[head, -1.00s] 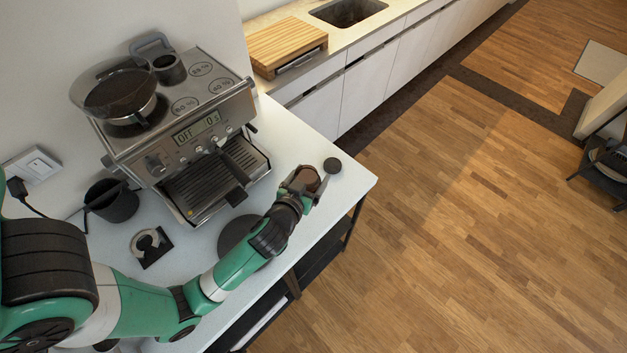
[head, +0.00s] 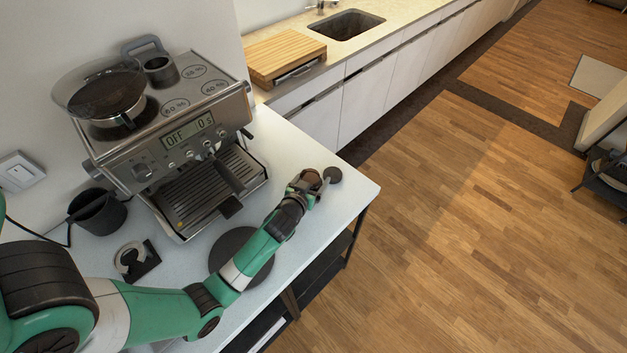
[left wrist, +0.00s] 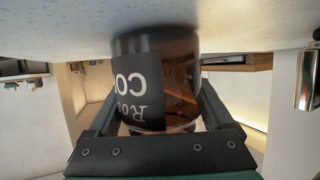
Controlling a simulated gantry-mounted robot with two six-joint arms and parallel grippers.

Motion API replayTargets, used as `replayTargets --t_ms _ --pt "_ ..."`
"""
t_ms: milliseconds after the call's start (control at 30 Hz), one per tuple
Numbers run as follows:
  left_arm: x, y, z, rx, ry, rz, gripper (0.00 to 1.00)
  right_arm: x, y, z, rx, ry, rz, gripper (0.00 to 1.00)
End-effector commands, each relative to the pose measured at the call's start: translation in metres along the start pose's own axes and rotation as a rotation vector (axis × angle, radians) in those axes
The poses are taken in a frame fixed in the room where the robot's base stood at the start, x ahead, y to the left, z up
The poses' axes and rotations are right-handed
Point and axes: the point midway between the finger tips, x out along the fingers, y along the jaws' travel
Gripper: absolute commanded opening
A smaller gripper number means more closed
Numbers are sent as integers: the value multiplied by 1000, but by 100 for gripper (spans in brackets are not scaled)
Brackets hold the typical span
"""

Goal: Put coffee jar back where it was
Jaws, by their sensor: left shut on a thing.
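The coffee jar (head: 311,176) is brown with a black label and sits in my left gripper (head: 306,188) above the right end of the white counter (head: 312,222). In the left wrist view, the jar (left wrist: 158,80) stands between the two fingers of my left gripper (left wrist: 160,110), with its label lettering upside down in the picture. Its far end overlaps the counter surface (left wrist: 60,25). I cannot tell whether it touches the counter. My left gripper is shut on the jar. My right gripper is not in view.
A dark round mat (head: 232,250) lies beneath my left forearm, and a black cup (head: 98,211) is further left. The counter's right edge is close.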

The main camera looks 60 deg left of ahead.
Motion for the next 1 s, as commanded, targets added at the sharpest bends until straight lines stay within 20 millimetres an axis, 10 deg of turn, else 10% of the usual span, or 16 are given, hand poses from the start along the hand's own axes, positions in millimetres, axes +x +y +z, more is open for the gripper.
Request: replayTargets --t_ms 200,233,300,633,1000 --pt "1 0 3 0 2 0 9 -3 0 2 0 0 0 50" --pt "1 0 2 0 0 0 91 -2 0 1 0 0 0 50" --pt "0 0 1 0 0 0 100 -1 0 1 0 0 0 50" --pt "-6 0 -2 1 -1 1 100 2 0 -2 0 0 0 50" --pt "-89 1 -2 3 -1 3 100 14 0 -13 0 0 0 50"
